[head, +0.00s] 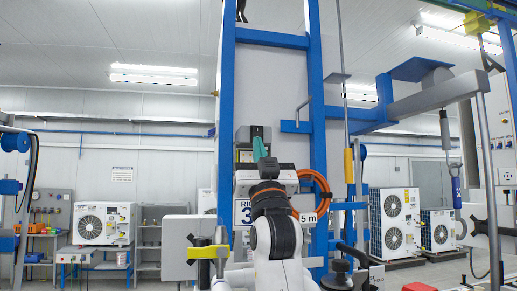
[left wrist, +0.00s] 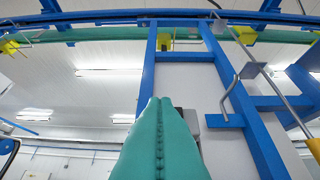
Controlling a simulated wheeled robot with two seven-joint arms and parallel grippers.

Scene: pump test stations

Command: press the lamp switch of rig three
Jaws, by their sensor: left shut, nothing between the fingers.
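The rig three sign (head: 243,212), a white plate with a large 3, hangs on the blue frame and is partly covered by my left arm. Above it a grey box (head: 244,132) sits on the left blue post. My left gripper (head: 260,146) is raised in front of this box, with its green fingers pointing up and shut on nothing. In the left wrist view the shut fingers (left wrist: 158,105) cover much of the grey box (left wrist: 188,120). No lamp switch can be made out, and I cannot tell whether the fingers touch the box. My right gripper is not in view.
An orange hose coil (head: 322,188) hangs right of my arm. The blue frame's right post (head: 317,100) and a bent grey handle (head: 300,108) stand nearby. A hanging cable with a yellow sleeve (head: 349,166) is further right. White fan units stand at the back.

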